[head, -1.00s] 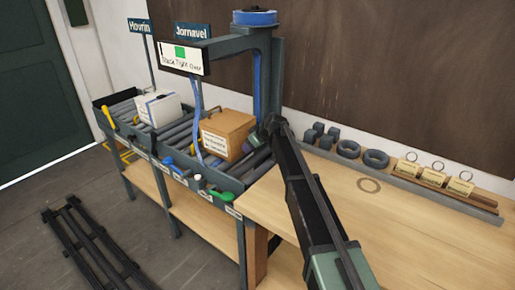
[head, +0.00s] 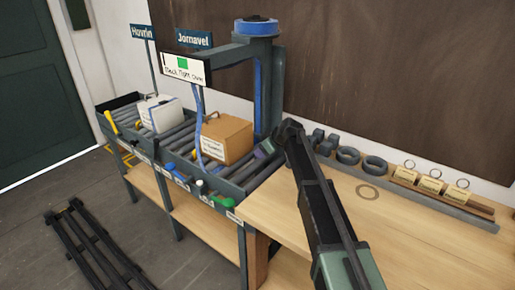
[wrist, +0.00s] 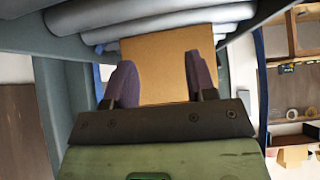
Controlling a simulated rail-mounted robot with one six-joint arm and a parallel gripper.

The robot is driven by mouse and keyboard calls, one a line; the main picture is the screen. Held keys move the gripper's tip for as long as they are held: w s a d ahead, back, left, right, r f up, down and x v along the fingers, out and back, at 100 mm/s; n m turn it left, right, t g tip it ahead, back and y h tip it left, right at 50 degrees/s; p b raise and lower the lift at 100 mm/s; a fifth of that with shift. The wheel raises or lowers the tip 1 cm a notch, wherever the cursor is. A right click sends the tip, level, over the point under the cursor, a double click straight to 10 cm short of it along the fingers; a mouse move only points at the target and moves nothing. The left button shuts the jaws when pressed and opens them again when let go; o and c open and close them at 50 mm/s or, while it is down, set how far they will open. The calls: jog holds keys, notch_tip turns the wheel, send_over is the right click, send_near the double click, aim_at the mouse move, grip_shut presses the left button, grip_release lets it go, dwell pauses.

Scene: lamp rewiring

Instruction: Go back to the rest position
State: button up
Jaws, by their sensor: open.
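My gripper (wrist: 160,82) shows in the wrist view with its two purple-grey fingers spread apart. A brown cardboard box (wrist: 165,60) shows beyond and between the fingers; I cannot tell the exact gap to it. In the head view the same brown box (head: 226,138) stands on the roller conveyor (head: 182,137), with a white label on its front. In that view my gripper (head: 262,150) is small and partly hidden, just right of the box. My arm reaches over the wooden bench from the lower right.
A white box (head: 160,113) stands farther left on the rollers. A post (head: 268,85) with an overhead arm and a sign rises behind. Weights, rings and tagged blocks (head: 430,183) line the bench's back edge. The wooden bench top (head: 420,240) is mostly clear.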

jog(key=shift+s+f+m, duration=0.15)
jog(key=shift+s+m, duration=0.05)
jog(key=shift+m, duration=0.3)
jog(key=s+d+m, duration=0.1)
jog(key=s, duration=0.3)
jog(key=s+d+f+m+g+h, duration=0.1)
jog(key=s, duration=0.3)
jog(key=s+d+f+m+g+h, duration=0.1)
jog(key=s+m, duration=0.1)
jog(key=s, duration=0.2)
jog(key=shift+d, duration=0.3)
jog(key=s+d+m+g+h+p, duration=0.1)
jog(key=s+d, duration=0.2)
jog(key=s, duration=0.6)
jog(key=s+d+m+g+h, duration=0.1)
jog(key=s+d+m+h, duration=0.1)
jog(key=s, duration=0.7)
jog(key=s+d+r+m+g+h+p, duration=0.1)
jog(key=s+d, duration=0.3)
jog(key=s, duration=0.5)
jog(key=shift+s+d+m+p, duration=0.3)
jog(key=shift+s+d+m, duration=0.1)
jog(key=shift+m, duration=0.3)
jog(key=shift+d+r, duration=0.15)
jog(key=shift+w, duration=0.15)
